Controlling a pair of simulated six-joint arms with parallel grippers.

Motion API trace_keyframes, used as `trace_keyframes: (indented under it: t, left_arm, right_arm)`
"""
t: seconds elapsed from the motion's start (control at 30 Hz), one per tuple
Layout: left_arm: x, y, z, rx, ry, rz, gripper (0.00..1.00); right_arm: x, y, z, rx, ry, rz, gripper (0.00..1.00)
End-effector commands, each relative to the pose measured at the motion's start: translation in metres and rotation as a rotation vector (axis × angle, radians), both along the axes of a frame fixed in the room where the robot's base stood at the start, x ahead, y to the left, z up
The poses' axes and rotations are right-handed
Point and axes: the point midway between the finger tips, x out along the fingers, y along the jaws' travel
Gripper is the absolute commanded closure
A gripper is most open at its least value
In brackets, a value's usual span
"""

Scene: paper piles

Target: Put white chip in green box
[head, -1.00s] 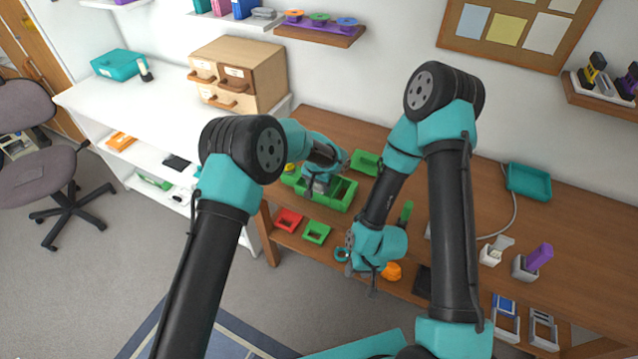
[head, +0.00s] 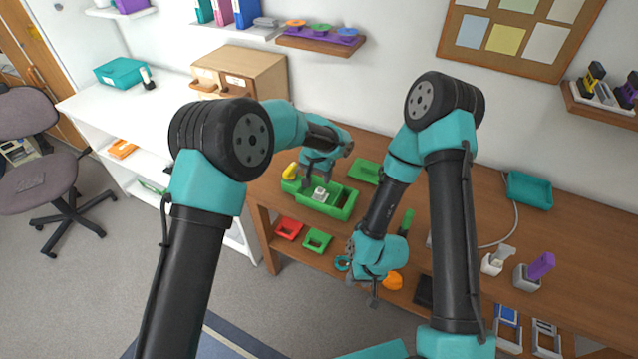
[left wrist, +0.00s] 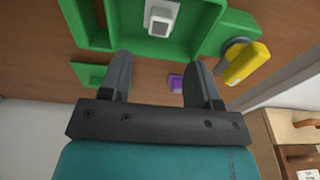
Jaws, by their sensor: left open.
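The white chip (head: 320,194) lies inside the green box (head: 336,212) on the wooden table. In the left wrist view, the white chip (left wrist: 161,18) has a grey centre and sits in a compartment of the green box (left wrist: 186,46). My left gripper (head: 318,180) is just above and behind the chip in the head view, apart from it. In the left wrist view, the left gripper (left wrist: 160,70) has its fingers spread with nothing between them. My right gripper (head: 362,282) hangs by the table's front edge; its jaw opening is unclear.
A yellow object (head: 291,170) is at the box's left end. A green tray (head: 365,171) lies behind the box. Red (head: 289,229) and green (head: 317,240) trays are on the lower shelf. An orange object (head: 393,281) is near my right gripper. The right tabletop has free room.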

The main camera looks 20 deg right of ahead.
Motion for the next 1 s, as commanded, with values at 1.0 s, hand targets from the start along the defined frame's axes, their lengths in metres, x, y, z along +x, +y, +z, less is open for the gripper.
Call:
trace_keyframes:
  t: [1.0]
  left_arm:
    - [-0.002,0.008,0.019,-0.005,0.008,0.008,0.43]
  right_arm:
    - [0.0,0.0,0.0,0.0,0.0,0.0,0.57]
